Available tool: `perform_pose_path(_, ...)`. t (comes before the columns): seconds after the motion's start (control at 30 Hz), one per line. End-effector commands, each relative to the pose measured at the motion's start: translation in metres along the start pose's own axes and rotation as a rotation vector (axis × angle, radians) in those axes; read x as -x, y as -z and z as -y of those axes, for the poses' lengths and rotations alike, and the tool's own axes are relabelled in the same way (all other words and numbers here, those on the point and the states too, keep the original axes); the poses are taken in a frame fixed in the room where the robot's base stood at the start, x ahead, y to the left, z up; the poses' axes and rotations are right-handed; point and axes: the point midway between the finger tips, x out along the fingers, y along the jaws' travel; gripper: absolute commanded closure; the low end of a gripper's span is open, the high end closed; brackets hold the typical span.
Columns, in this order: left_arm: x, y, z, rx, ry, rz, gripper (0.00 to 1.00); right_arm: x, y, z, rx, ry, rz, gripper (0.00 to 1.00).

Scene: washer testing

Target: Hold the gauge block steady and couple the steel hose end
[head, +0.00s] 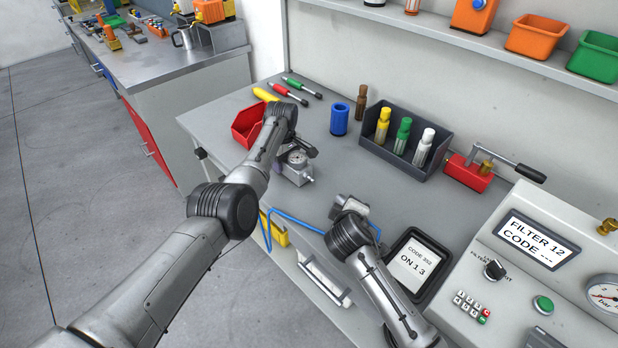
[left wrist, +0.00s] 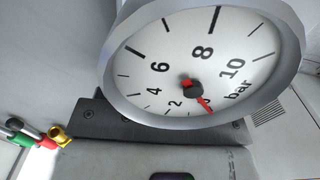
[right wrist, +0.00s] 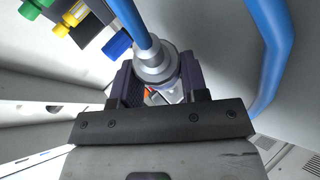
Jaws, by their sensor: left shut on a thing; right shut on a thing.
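The gauge block (head: 292,174) stands on the grey bench with its round dial on top. The dial (left wrist: 200,60) fills the left wrist view, its red needle near the low end of the scale. My left gripper (head: 296,167) is shut on the block; its fingers are mostly hidden behind the dial. The steel hose end (right wrist: 156,62) sits between the fingers of my right gripper (right wrist: 157,80), which is shut on it. A blue hose (head: 287,215) runs from it. In the head view my right gripper (head: 352,206) is near the bench's front, right of and nearer than the block, apart from it.
A red bin (head: 246,124) stands behind my left arm. A blue cylinder (head: 339,119) and a dark rack (head: 384,154) of coloured fittings stand farther back. A tablet (head: 414,262) and the test panel (head: 520,275) lie right of my right arm. Bench between block and rack is clear.

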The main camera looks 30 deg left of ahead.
Motion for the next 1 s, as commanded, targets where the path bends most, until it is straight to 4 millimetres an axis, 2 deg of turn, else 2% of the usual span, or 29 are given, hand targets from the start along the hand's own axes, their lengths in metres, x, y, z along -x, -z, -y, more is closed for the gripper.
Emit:
perform_pose_path(0.2,0.002,0.000,-0.001,0.001,-0.002,-0.001,0.95,0.000,0.002,-0.001,0.000,-0.001,-0.001,0.88)
perform_pose_path(0.5,0.002,0.000,-0.001,0.000,-0.002,-0.001,0.95,-0.015,0.030,0.000,-0.001,-0.001,-0.005,0.88)
perform_pose_path(1.0,0.002,0.000,-0.001,0.000,-0.003,-0.001,0.95,-0.030,0.058,0.000,0.001,0.000,-0.004,0.88)
